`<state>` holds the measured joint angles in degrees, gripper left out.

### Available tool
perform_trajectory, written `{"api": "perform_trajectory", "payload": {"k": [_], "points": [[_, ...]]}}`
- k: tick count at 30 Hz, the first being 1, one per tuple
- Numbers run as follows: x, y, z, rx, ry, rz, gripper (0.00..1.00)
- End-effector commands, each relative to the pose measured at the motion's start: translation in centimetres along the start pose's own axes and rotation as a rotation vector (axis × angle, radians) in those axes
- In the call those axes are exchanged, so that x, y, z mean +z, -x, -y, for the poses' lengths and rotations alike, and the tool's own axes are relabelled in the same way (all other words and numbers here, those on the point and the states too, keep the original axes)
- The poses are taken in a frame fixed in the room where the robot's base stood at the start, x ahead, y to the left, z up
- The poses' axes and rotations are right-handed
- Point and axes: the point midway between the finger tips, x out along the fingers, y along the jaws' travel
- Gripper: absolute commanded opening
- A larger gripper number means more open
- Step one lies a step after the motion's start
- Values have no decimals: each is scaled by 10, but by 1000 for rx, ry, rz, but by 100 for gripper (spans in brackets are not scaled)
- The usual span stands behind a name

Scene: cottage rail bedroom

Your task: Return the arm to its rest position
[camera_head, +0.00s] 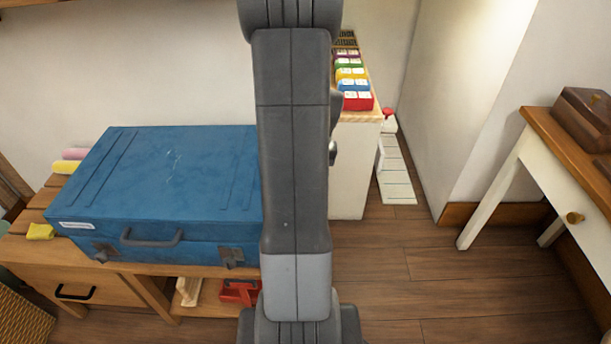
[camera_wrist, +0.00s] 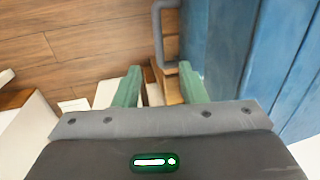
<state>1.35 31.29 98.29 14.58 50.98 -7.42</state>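My arm (camera_head: 292,160) rises straight up through the middle of the head view and hides what is behind it. My gripper (camera_wrist: 160,78) shows only in the wrist view. Its two green fingers are apart, with a clear gap between them, and I see nothing held. Beyond the fingertips are the floor, wooden furniture parts and the grey handle of a blue case (camera_wrist: 225,50). How far the fingers are from the case I cannot tell.
The blue case (camera_head: 165,180) lies on a wooden bench (camera_head: 120,285) at left, with yellow and pink rolls behind. A white cabinet (camera_head: 348,170) bears colored boxes (camera_head: 355,90). A white-legged desk (camera_head: 545,150) stands at right. The wooden floor (camera_head: 440,290) between is clear.

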Motion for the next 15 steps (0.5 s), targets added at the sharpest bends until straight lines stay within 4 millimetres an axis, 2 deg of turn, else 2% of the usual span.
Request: {"api": "perform_trajectory", "payload": {"k": [8, 11, 15], "points": [[0, -5, 0, 0, 0, 0, 38], [0, -16, 0, 0, 0, 2, 38], [0, -41, -1, 0, -1, 4, 38]]}}
